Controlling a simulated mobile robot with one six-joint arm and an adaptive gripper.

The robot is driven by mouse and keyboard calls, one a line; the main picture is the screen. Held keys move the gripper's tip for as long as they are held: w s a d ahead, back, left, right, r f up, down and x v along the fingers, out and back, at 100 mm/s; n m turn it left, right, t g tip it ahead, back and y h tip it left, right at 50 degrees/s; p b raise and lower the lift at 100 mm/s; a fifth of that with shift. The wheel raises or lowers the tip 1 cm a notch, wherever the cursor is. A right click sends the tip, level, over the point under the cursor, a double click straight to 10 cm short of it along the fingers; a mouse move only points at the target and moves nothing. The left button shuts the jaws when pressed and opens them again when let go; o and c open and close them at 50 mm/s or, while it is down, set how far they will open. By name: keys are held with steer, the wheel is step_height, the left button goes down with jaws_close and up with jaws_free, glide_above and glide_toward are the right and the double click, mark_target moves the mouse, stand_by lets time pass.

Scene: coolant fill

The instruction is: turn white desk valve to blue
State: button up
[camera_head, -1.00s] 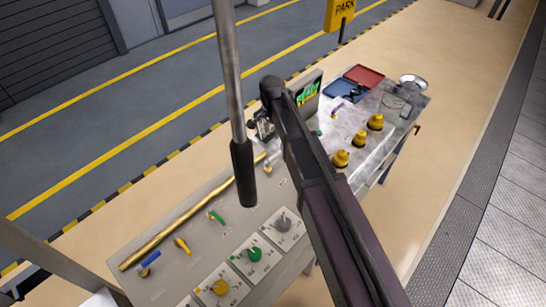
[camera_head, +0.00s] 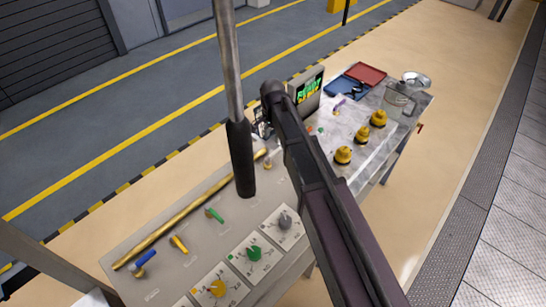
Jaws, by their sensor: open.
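A long grey desk (camera_head: 130,245) carries a row of dial valves on square plates along its front: yellow (camera_head: 217,288), green (camera_head: 254,254) and pale grey (camera_head: 285,222). The pale grey one looks closest to white; its small colour marks are too small to read. Small levers stand by a brass pipe (camera_head: 190,211): blue (camera_head: 145,258), yellow (camera_head: 180,243), green (camera_head: 214,215) and a pale one (camera_head: 268,161). My gripper (camera_head: 262,130) is open, small and partly hidden behind my arm, above the desk's back edge. It is apart from the dials.
A screen (camera_head: 308,88) with green and yellow lettering stands behind my arm. Several yellow knobs (camera_head: 361,135), a glass jug (camera_head: 400,100), a blue tray (camera_head: 348,88) and a red tray (camera_head: 369,75) are on the far part. A dark-handled pole (camera_head: 241,160) crosses the view. Floor is clear at right.

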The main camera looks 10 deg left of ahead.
mark_target(273, 154)
steer(key=shift+f+b, duration=4.4)
steer(key=shift+f, duration=0.3)
jaws_close()
steer(key=shift+d, duration=0.2)
steer(key=shift+a, duration=0.1)
